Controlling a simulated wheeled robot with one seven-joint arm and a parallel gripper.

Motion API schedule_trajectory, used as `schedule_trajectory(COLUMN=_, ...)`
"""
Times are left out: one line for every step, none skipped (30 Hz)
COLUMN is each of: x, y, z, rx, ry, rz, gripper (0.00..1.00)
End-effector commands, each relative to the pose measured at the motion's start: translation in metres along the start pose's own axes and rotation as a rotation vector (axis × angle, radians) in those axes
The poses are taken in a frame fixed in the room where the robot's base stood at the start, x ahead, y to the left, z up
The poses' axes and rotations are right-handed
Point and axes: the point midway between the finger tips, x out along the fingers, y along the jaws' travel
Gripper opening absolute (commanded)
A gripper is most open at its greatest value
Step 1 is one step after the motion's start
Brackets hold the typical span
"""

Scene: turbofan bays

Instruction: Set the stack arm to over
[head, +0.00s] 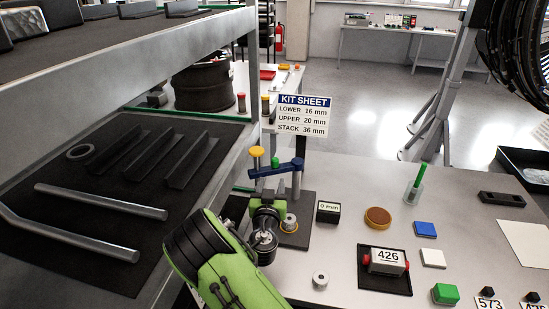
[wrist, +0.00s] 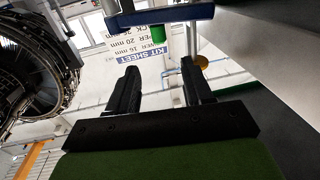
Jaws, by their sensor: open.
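The stack arm (head: 277,168) is a blue bar on an upright grey post (head: 297,182), standing on a dark base plate. In the head view it reaches left from the post, with a yellow-capped pin (head: 257,152) by its left end. In the wrist view the blue bar (wrist: 160,17) crosses the top, with a green cylinder (wrist: 159,41) under it. My gripper (wrist: 160,85) is open and empty, its two black fingers apart and pointing toward the bar, not touching it. In the head view my wrist largely hides the fingers and part of the base plate.
The kit sheet sign (head: 304,116) stands behind the post. A small "0 mm" block (head: 328,212), an amber disc (head: 378,217) and a black tray (head: 385,283) with a 426 counter lie to the right. A shelf rack (head: 190,60) stands close on the left.

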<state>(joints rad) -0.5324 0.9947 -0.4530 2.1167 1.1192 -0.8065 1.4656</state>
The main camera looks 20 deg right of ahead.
Motion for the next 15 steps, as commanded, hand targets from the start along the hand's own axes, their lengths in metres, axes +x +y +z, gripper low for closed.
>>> schedule_trajectory(x=0.013, y=0.001, z=-0.008, rx=0.002, ry=0.002, rz=0.004, gripper=0.51)
schedule_trajectory(x=0.021, y=0.002, z=-0.009, rx=0.003, ry=0.003, rz=0.004, gripper=0.51)
schedule_trajectory(x=0.031, y=0.002, z=-0.008, rx=0.001, ry=0.002, rz=0.003, gripper=0.51)
schedule_trajectory(x=0.039, y=0.002, z=-0.008, rx=0.002, ry=0.003, rz=0.004, gripper=0.51)
schedule_trajectory(x=0.046, y=0.002, z=-0.008, rx=0.001, ry=0.002, rz=0.004, gripper=0.51)
schedule_trajectory(x=0.056, y=0.002, z=-0.008, rx=0.001, ry=0.003, rz=0.003, gripper=0.51)
schedule_trajectory(x=0.063, y=0.001, z=-0.007, rx=0.002, ry=0.002, rz=0.003, gripper=0.51)
schedule_trajectory(x=0.071, y=0.002, z=-0.007, rx=0.002, ry=0.002, rz=0.003, gripper=0.51)
schedule_trajectory(x=0.08, y=0.002, z=-0.007, rx=0.0, ry=0.001, rz=0.002, gripper=0.51)
schedule_trajectory(x=0.087, y=0.002, z=-0.006, rx=0.001, ry=0.002, rz=0.003, gripper=0.51)
schedule_trajectory(x=0.094, y=0.002, z=-0.005, rx=0.0, ry=0.002, rz=0.003, gripper=0.51)
schedule_trajectory(x=0.102, y=0.002, z=-0.005, rx=0.0, ry=0.001, rz=0.002, gripper=0.51)
schedule_trajectory(x=0.107, y=0.001, z=-0.005, rx=-0.002, ry=0.001, rz=0.002, gripper=0.51)
schedule_trajectory(x=0.112, y=0.002, z=-0.004, rx=0.0, ry=0.001, rz=0.002, gripper=0.51)
schedule_trajectory(x=0.117, y=0.002, z=-0.004, rx=0.0, ry=0.001, rz=0.004, gripper=0.51)
